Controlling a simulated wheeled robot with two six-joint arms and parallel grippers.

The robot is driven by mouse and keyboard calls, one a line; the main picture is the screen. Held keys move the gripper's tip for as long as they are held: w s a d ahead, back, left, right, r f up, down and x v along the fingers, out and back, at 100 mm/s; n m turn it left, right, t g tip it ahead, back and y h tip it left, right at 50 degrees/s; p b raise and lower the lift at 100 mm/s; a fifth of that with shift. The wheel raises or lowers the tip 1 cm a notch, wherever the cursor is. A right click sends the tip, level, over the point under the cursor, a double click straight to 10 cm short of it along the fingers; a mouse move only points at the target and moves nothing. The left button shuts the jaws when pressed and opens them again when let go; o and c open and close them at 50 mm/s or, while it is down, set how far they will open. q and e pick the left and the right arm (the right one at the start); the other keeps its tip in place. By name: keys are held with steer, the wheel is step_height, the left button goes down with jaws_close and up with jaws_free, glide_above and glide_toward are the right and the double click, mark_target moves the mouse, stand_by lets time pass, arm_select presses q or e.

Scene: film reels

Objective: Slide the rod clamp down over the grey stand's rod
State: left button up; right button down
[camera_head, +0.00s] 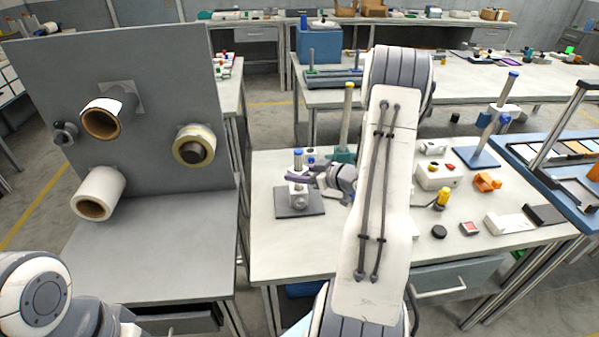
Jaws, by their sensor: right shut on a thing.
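The grey stand has a dark flat base plate (312,209) on the middle table, and its short rod (298,159) rises with a blue tip. A pale block (298,196) with a round mark sits low over the plate, in line with the rod; it looks like the rod clamp. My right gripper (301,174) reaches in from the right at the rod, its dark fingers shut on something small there. The fingers hide much of the contact, so I cannot tell how far the clamp surrounds the rod. My left arm shows at bottom left; its gripper is out of view.
A teal stand with a yellow-tipped rod (347,112) is close behind my right gripper. A blue stand (477,158) carries another clamp at right. A white box (434,176) and small parts lie nearby. A grey panel with rolls (150,55) stands left.

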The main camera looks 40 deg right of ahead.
steer(key=shift+f+b, duration=1.15)
steer(key=shift+f, duration=0.7)
steer(key=shift+c, duration=0.8)
jaws_free()
steer(key=v, duration=1)
steer(key=shift+s, duration=0.25)
steer(key=shift+d+r, duration=0.1)
steer(key=shift+d, duration=0.05)
